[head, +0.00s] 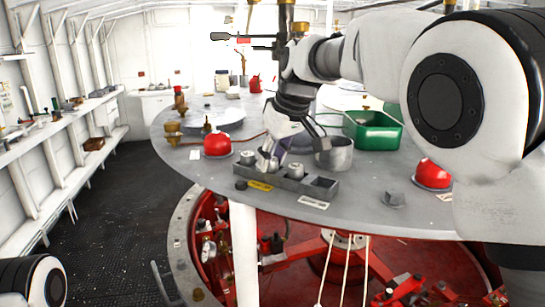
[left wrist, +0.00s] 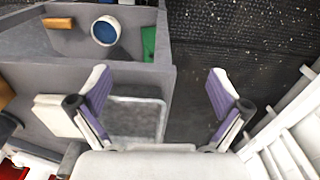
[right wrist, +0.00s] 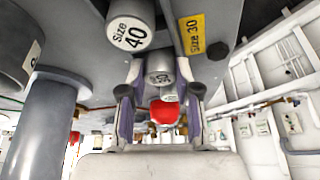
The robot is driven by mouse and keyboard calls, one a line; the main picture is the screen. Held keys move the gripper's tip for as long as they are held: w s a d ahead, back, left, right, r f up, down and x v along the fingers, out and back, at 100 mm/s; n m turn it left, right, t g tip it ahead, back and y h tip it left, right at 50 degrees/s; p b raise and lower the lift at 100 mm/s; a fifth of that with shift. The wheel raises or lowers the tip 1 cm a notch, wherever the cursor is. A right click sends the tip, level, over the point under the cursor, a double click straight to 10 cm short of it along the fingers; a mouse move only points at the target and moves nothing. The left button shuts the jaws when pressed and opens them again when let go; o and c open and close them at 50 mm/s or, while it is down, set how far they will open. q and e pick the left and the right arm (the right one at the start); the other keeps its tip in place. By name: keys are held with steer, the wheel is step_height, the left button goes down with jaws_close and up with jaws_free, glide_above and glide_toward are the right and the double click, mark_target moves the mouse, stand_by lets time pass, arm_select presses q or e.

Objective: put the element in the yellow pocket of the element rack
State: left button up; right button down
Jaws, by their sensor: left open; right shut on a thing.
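The grey element rack (head: 285,181) stands near the front edge of the round table. It carries a yellow label (head: 260,186), which reads Size 30 in the right wrist view (right wrist: 192,35). My right gripper (head: 268,160) is shut on a grey cylindrical element (right wrist: 160,74) and is low over the rack's left part. Whether the element's base is inside a pocket is hidden. Other grey elements stand in the rack to its left (head: 247,157) and right (head: 295,170); one marked Size 40 (right wrist: 130,32) shows close by. The rack's right pocket (head: 322,182) looks empty. My left gripper (left wrist: 160,112) is open and empty.
Red domes (head: 217,145) (head: 433,174) sit on both sides. In the left wrist view, a grey divided box (left wrist: 165,55) lies below the left gripper.

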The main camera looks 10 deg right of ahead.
steer(key=shift+s+f, duration=0.1)
steer(key=shift+f, duration=0.45)
steer(key=c, duration=0.8)
jaws_free()
steer(key=shift+f, duration=0.1)
steer(key=shift+w+a+f, duration=0.1)
steer(key=shift+w+a, duration=0.05)
steer(key=shift+w, duration=0.05)
steer(key=shift+w+d, duration=0.15)
steer(key=shift+d, duration=0.05)
steer(key=shift+a+r, duration=0.1)
steer(key=shift+r, duration=0.1)
steer(key=shift+r, duration=0.15)
steer(key=v, duration=1.3)
steer(key=shift+w+r+b, duration=0.1)
steer(key=shift+w+b, duration=0.05)
steer(key=shift+b, duration=0.15)
